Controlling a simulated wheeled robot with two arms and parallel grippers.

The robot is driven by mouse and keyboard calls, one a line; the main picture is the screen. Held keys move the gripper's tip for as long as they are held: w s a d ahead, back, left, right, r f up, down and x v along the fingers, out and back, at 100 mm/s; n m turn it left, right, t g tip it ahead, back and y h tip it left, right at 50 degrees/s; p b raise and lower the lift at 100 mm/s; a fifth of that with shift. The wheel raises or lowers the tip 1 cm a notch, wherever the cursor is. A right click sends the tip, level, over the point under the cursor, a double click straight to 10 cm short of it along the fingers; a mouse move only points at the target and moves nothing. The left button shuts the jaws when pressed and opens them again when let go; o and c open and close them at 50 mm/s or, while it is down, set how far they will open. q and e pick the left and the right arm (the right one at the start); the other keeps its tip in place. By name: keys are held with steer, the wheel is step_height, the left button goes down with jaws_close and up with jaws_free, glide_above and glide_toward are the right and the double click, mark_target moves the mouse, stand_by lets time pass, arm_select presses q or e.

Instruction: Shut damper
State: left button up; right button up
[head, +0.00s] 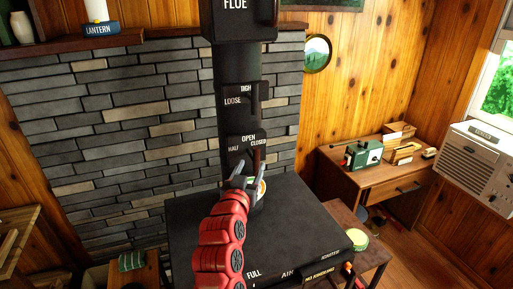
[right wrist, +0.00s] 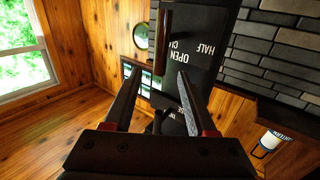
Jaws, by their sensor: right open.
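The black damper plate (head: 236,155) is on the flue pipe above the stove, lettered HALF, OPEN and CLOSED. A brown upright handle (head: 258,157) stands out at its right, below the word CLOSED in the head view. My right gripper (head: 247,182) is open just below the plate, above the stove top. In the right wrist view the brown handle (right wrist: 163,45) appears between and beyond the open fingertips (right wrist: 160,78); I see no grip on it. The lettered plate (right wrist: 208,40) shows upside down behind it. My left gripper is out of view.
The black stove top (head: 290,225) spreads below my right arm. Higher on the pipe are a HIGH/LOOSE plate (head: 236,106) and a FLUE box (head: 236,22). A wooden desk (head: 370,180) stands right.

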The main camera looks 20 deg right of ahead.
mark_target(256, 155)
steer(key=p+x, duration=0.2)
steer(key=x, duration=0.4)
steer(key=shift+w+d+r, duration=0.1)
steer(key=shift+w+r, duration=0.05)
steer(key=shift+w, duration=0.05)
steer(key=shift+w+d, duration=0.25)
steer(key=shift+w, duration=0.2)
jaws_close()
